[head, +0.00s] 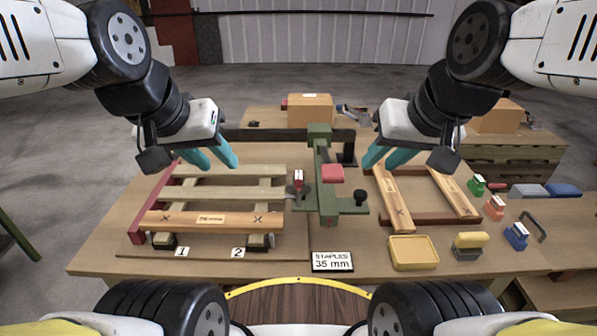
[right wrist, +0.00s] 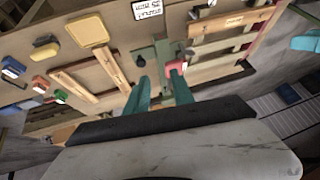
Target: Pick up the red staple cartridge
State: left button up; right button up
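A salmon-red block with a white label, apparently the red staple cartridge (head: 494,207), stands on the right of the table between a green and a blue one. In the right wrist view the red cartridge (right wrist: 40,84) is at the left edge. My right gripper (head: 382,160) is open and empty in the air, left of and well apart from the cartridge; its spread teal fingers also show in the right wrist view (right wrist: 160,84). My left gripper (head: 214,162) is open and empty above the slatted wooden frame.
A green cartridge (head: 477,184), blue cartridge (head: 516,236), yellow-topped tool (head: 470,245) and yellow tray (head: 413,252) surround the right side. A green stand with a red pad (head: 333,173) rises mid-table. A wooden frame (head: 397,202) lies left of the cartridges.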

jog(key=shift+o, duration=0.2)
jog(key=o, duration=0.4)
jog(key=shift+w, duration=0.1)
jog(key=shift+c, duration=0.2)
jog(key=w+a+g, duration=0.1)
jog(key=w, duration=0.3)
jog(key=w+a+f+g, duration=0.1)
jog(key=w+a, duration=0.1)
jog(key=w, duration=0.2)
jog(key=w+a+g, duration=0.1)
jog(key=w+a, duration=0.1)
jog(key=w, duration=0.3)
jog(key=shift+f, duration=0.4)
jog(key=w+a+f+g+h, duration=0.1)
jog(key=w+a+f+g, duration=0.1)
jog(key=w+a+f, duration=0.4)
jog(key=g+h, duration=0.1)
send_over(299, 178)
jog(key=shift+m, duration=0.3)
jog(key=f, duration=0.4)
jog(key=w+f, duration=0.1)
jog(key=f, duration=0.1)
jog(key=shift+s+f, duration=0.2)
jog(key=shift+f, duration=1.8)
jog(key=shift+s+f, duration=0.2)
jog(key=shift+f, duration=1.75)
